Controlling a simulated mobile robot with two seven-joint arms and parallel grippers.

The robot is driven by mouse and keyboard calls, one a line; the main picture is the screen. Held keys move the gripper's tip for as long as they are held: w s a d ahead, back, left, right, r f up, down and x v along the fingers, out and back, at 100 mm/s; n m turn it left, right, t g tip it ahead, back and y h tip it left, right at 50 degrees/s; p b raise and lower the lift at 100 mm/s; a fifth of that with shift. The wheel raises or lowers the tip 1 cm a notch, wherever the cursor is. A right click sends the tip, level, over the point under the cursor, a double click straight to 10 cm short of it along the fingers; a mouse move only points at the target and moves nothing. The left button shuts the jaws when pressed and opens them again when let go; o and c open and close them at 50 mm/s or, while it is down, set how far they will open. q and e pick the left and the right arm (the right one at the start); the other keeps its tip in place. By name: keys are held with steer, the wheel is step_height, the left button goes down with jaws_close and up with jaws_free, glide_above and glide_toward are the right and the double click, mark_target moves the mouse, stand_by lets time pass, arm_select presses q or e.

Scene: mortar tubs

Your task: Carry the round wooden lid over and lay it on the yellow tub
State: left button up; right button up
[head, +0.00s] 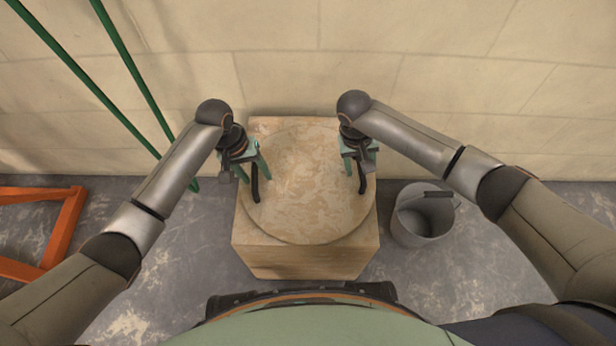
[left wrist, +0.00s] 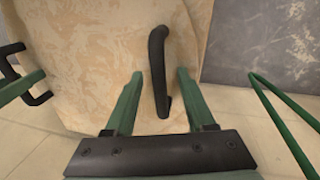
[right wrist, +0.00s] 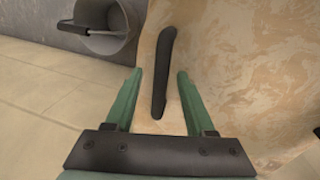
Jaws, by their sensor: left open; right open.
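The round wooden lid (head: 308,200) lies flat on a squarish wooden block and carries two black handles. My left gripper (head: 254,178) is open over the left handle (head: 255,186). In the left wrist view its fingers (left wrist: 160,85) stand on either side of this handle (left wrist: 158,65), apart from it. My right gripper (head: 358,170) is open over the right handle (head: 362,178). In the right wrist view its fingers (right wrist: 158,85) stand on either side of that handle (right wrist: 163,75). No yellow tub shows in any view.
The wooden block (head: 305,262) stands near a pale block wall (head: 300,60). A grey bucket (head: 422,222) stands on the floor at its right. Green poles (head: 130,65) lean at the left, above an orange frame (head: 62,228). Grey floor is free between frame and block.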

arm_select(q)
steer(key=shift+c, duration=0.3)
arm_select(e)
steer(key=shift+c, duration=0.3)
arm_select(q)
jaws_close()
arm_select(e)
jaws_close()
stand_by(0.6)
